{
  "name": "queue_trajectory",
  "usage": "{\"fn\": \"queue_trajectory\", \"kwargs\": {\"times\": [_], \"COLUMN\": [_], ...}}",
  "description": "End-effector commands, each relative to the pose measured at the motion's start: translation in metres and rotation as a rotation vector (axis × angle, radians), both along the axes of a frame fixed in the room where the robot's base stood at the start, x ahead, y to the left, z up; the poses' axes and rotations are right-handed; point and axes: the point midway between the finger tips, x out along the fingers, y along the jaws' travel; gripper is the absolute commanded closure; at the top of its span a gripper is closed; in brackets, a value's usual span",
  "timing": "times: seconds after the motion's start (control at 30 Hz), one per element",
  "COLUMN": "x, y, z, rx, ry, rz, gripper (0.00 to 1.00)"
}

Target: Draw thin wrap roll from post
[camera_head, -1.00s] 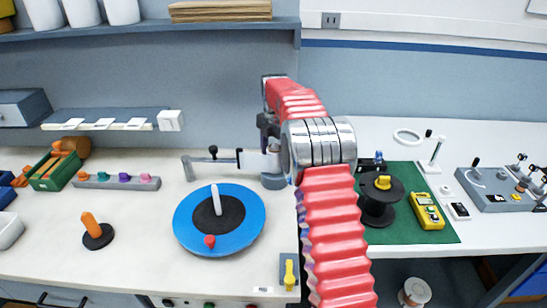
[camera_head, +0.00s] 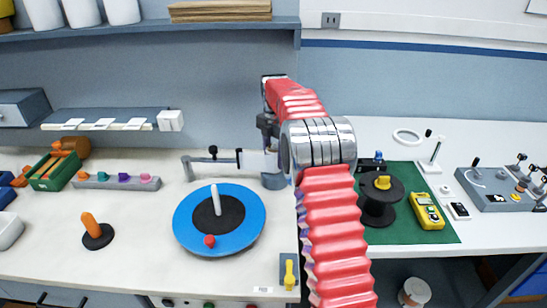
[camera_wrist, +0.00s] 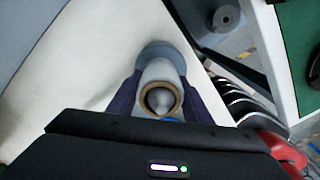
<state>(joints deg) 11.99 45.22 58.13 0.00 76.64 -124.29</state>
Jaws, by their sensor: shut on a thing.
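The pale wrap roll (camera_wrist: 160,88) has a brown core ring around the pointed tip of the post (camera_wrist: 160,103) in the wrist view. A round blue-grey base (camera_wrist: 163,54) shows beyond it. My gripper (camera_wrist: 162,100) has its dark purple fingers shut on the roll, one on each side. In the head view my gripper (camera_head: 268,132) is above the post's base (camera_head: 274,181), partly behind my arm. White wrap (camera_head: 256,160) shows there beside the grey bracket arm (camera_head: 212,160). The roll's lower end is hard to make out.
A blue disc turntable (camera_head: 240,238) with a white peg stands in front. A black spool (camera_head: 378,205) and yellow meter (camera_head: 427,211) are on the green mat (camera_head: 440,233) to the right. A yellow-handled switch (camera_head: 289,272) is at the bench's front edge.

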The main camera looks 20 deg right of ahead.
Motion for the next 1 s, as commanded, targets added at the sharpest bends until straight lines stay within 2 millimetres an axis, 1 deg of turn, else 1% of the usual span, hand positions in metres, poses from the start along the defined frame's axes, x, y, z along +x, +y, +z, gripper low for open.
{"fn": "queue_trajectory", "kwargs": {"times": [1.0], "x": [0.000], "y": [0.000], "z": [0.013], "rx": [0.000], "ry": [-0.001], "rz": [0.000], "gripper": [0.80]}}
